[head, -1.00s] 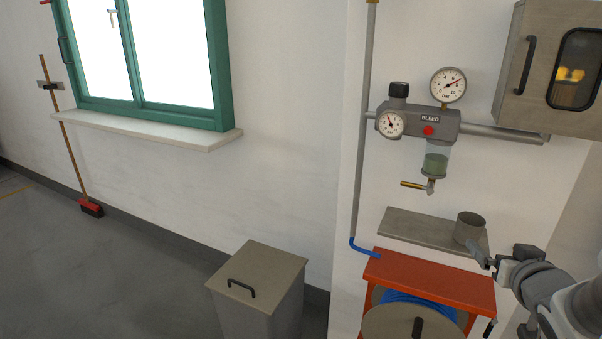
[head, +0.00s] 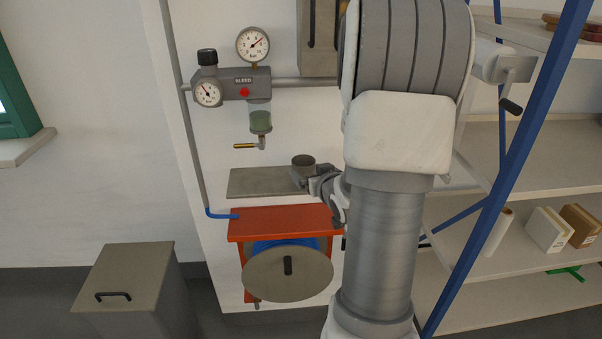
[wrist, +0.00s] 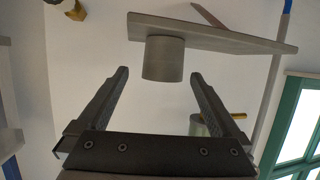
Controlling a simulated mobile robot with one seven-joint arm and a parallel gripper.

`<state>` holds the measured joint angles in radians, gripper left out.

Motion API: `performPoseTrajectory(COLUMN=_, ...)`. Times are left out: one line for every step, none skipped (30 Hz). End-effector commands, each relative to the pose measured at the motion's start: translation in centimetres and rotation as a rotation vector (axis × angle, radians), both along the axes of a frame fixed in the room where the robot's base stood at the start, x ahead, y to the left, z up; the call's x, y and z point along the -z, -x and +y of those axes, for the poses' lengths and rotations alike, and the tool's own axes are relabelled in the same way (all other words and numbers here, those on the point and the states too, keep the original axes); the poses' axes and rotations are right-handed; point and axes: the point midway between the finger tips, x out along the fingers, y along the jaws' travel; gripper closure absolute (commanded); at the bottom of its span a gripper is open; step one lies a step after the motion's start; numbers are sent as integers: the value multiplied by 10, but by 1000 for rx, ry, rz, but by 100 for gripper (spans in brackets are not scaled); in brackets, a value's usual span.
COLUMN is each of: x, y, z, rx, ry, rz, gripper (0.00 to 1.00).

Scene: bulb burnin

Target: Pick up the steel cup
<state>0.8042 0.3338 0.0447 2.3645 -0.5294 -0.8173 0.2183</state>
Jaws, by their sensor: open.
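The steel cup (head: 303,161) is a small grey cylinder standing upright near the right end of a grey wall shelf (head: 258,182). In the wrist view, which looks upside down, the cup (wrist: 163,59) appears below the shelf board (wrist: 225,40). My gripper (head: 304,180) is at the cup's near right side in the head view, partly hidden by my own arm. In the wrist view my gripper (wrist: 159,73) is open, its two fingertips on either side of the cup's outline with gaps on both sides. Whether the cup is fully between the fingers I cannot tell.
Above the shelf is the regulator (head: 232,85) with gauges and a yellow-handled drain (head: 249,146). Below are a red hose reel frame (head: 285,222) and a lidded bin (head: 135,280). A blue-posted rack (head: 505,170) stands right. My arm hides the wall's middle.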

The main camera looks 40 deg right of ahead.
Motion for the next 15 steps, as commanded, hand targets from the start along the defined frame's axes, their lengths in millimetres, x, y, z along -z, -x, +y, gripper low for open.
performPoseTrajectory(x=2, y=-4, z=-1, rx=-1, ry=0, rz=0, gripper=0)
performPoseTrajectory(x=3, y=-6, z=-2, rx=0, ry=-1, rz=1, gripper=0)
performPoseTrajectory(x=3, y=-7, z=-2, rx=0, ry=-1, rz=1, gripper=0)
performPoseTrajectory(x=3, y=-9, z=-3, rx=0, ry=-1, rz=1, gripper=0)
performPoseTrajectory(x=3, y=-11, z=-3, rx=0, ry=0, rz=1, gripper=0)
performPoseTrajectory(x=4, y=-15, z=-4, rx=-1, ry=0, rz=0, gripper=0)
performPoseTrajectory(x=4, y=-19, z=-4, rx=-2, ry=-1, rz=0, gripper=0)
performPoseTrajectory(x=6, y=-24, z=-5, rx=-2, ry=-1, rz=0, gripper=0)
performPoseTrajectory(x=6, y=-30, z=-7, rx=-1, ry=-1, rz=0, gripper=0)
performPoseTrajectory(x=7, y=-35, z=-7, rx=-2, ry=-2, rz=0, gripper=0)
performPoseTrajectory(x=8, y=-40, z=-8, rx=-2, ry=-2, rz=0, gripper=0)
performPoseTrajectory(x=11, y=-44, z=-10, rx=-1, ry=-2, rz=0, gripper=0)
performPoseTrajectory(x=12, y=-48, z=-12, rx=0, ry=-1, rz=0, gripper=0)
performPoseTrajectory(x=13, y=-50, z=-13, rx=0, ry=-1, rz=1, gripper=0)
performPoseTrajectory(x=14, y=-53, z=-14, rx=0, ry=-1, rz=1, gripper=0)
